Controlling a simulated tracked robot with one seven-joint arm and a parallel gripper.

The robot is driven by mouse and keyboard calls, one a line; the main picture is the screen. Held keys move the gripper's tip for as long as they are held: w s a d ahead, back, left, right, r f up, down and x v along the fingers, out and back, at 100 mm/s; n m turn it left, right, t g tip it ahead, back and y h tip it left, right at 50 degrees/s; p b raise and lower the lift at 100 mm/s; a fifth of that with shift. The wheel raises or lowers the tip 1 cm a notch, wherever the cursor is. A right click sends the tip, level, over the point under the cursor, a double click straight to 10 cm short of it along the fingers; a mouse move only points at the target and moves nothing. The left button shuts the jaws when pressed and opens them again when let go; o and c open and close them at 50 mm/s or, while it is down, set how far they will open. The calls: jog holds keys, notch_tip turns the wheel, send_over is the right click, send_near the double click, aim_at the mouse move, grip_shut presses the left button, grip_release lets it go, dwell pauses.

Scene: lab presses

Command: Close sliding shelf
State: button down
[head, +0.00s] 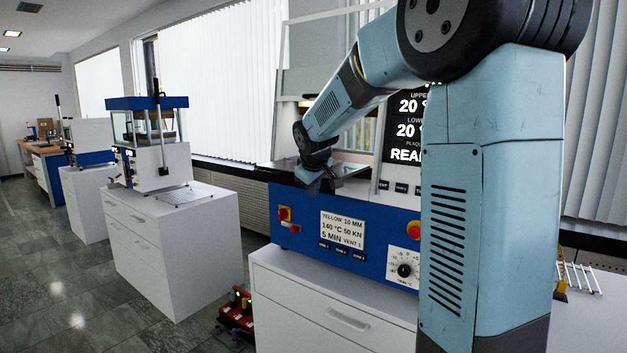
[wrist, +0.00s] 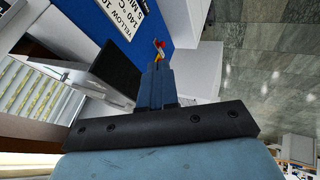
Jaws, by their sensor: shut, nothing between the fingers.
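The press with a blue front panel (head: 372,238) stands in the middle of the head view. Its sliding shelf (head: 350,169) shows as a thin grey plate above the blue panel, partly hidden by my arm. In the wrist view the shelf appears as a dark flat plate (wrist: 117,68) left of my fingers. My gripper (head: 311,187) points down in front of the press, near the shelf's left part. In the wrist view my gripper (wrist: 157,66) is shut and empty, its fingers together. I cannot tell whether it touches the shelf.
A white drawer cabinet (head: 335,318) carries the press. A second press (head: 150,165) stands on another cabinet to the left. Red equipment (head: 236,314) lies on the floor between the cabinets.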

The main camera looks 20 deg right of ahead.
jog(key=shift+w+d+f, duration=0.3)
jog(key=shift+w+d, duration=0.3)
jog(key=shift+w+d+f, duration=0.35)
jog(key=shift+w+d, duration=0.25)
jog(key=shift+w, duration=0.05)
jog(key=shift+w+d+f, duration=0.3)
jog(key=shift+w+d, duration=0.3)
